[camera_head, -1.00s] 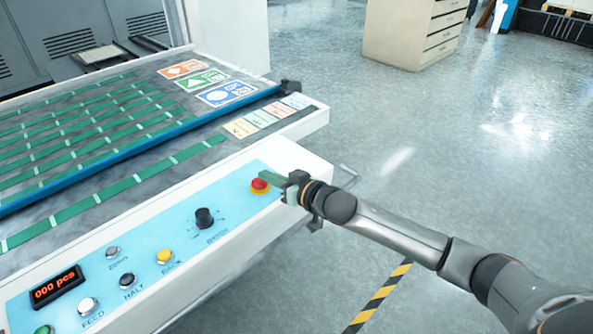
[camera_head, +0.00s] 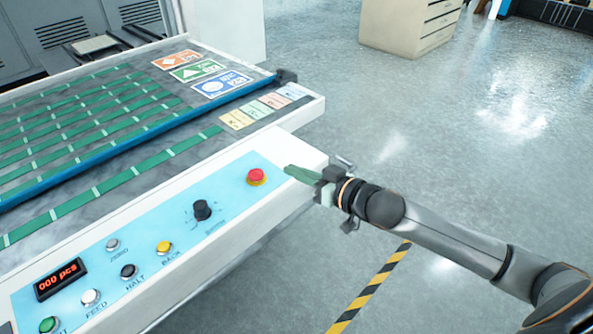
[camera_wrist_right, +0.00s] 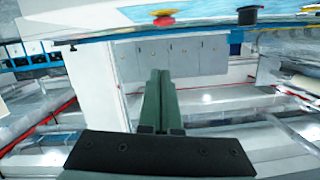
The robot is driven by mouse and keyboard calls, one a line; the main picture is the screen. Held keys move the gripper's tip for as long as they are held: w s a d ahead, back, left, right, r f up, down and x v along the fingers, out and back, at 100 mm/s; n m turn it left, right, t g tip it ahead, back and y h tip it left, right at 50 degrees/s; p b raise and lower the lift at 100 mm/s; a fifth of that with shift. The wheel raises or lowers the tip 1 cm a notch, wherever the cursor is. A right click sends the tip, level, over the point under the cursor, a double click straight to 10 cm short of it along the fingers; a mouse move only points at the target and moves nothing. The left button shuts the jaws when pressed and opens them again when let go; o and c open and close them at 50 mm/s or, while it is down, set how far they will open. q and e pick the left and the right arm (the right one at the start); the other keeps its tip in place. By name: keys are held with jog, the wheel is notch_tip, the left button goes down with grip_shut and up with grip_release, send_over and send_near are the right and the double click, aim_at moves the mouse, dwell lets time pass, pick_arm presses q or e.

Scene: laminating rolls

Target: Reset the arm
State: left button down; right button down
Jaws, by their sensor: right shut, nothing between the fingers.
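My right gripper (camera_head: 290,170) is at the right end of the machine's control panel, with its green fingers together and empty. Its tip is apart from the red stop button (camera_head: 256,176), a little to the right of it. In the right wrist view the shut fingers (camera_wrist_right: 160,88) point at the machine's side, below the red button (camera_wrist_right: 163,19) and the black knob (camera_wrist_right: 247,14). The blue control panel (camera_head: 130,232) also carries a black rotary knob (camera_head: 202,209) and a display reading 000 pcs (camera_head: 60,279). My left gripper is not in view.
The laminating machine's bed with green belts (camera_head: 110,190) fills the left side. A blue bar (camera_head: 150,150) crosses it. A beige drawer cabinet (camera_head: 405,27) stands at the back. The grey floor to the right is open, with a yellow-black floor stripe (camera_head: 370,288).

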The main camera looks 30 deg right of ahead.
dwell(0.4)
jog(key=s+a+f+g+h+p, duration=0.1)
jog(key=s+a+f+g+p, duration=0.1)
jog(key=s+f, duration=0.9)
jog(key=s+a+f+g+h+p, duration=0.2)
jog(key=s+a+f+g, duration=0.1)
jog(key=s+f, duration=0.8)
jog(key=shift+s+a+f+h, duration=0.35)
jog(key=shift+s+a, duration=0.4)
jog(key=shift+s, duration=0.15)
jog(key=c, duration=1.6)
grip_release()
